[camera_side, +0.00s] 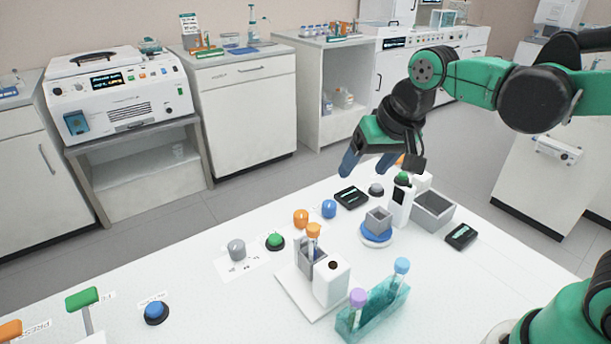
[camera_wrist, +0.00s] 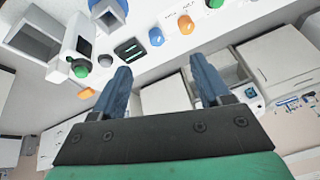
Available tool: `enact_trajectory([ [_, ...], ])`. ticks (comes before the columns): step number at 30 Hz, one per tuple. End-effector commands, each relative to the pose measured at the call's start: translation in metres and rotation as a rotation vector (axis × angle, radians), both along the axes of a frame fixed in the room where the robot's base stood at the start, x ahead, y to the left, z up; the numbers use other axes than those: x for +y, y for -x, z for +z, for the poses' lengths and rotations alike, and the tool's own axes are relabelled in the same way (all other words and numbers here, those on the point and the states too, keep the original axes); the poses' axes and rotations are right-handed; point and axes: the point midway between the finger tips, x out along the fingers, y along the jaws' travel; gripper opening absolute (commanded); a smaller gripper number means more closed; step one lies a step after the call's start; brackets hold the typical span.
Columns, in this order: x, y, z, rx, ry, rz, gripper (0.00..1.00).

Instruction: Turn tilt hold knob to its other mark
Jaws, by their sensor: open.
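Several knobs stand on the white table. In the side view there are a grey knob (camera_side: 236,249) on a marked white plate, an orange knob (camera_side: 301,217) and a blue knob (camera_side: 329,208). The labels are too small to read, so I cannot tell which is the tilt hold knob. My gripper (camera_side: 368,164) is open and empty, raised above the table's far edge, apart from every knob. In the wrist view the fingers (camera_wrist: 160,66) are spread, with the blue knob (camera_wrist: 156,37) and orange knob (camera_wrist: 185,24) beyond them.
A white device with a green top (camera_side: 400,200), a grey bin (camera_side: 434,208) and a small grey box on a blue disc (camera_side: 376,236) stand near the gripper. A tube holder (camera_side: 331,285) and teal rack (camera_side: 375,308) stand in front.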

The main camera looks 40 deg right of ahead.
Motion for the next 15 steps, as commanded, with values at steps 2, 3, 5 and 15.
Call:
enact_trajectory([
  [2, 0.006, -0.020, -0.003, 0.063, -0.037, -0.081, 0.70],
  [3, 0.010, -0.029, -0.006, 0.096, -0.054, -0.126, 0.70],
  [5, 0.015, -0.042, -0.012, 0.145, -0.076, -0.196, 0.70],
  [15, 0.042, -0.095, -0.071, 0.370, -0.122, -0.557, 0.70],
])
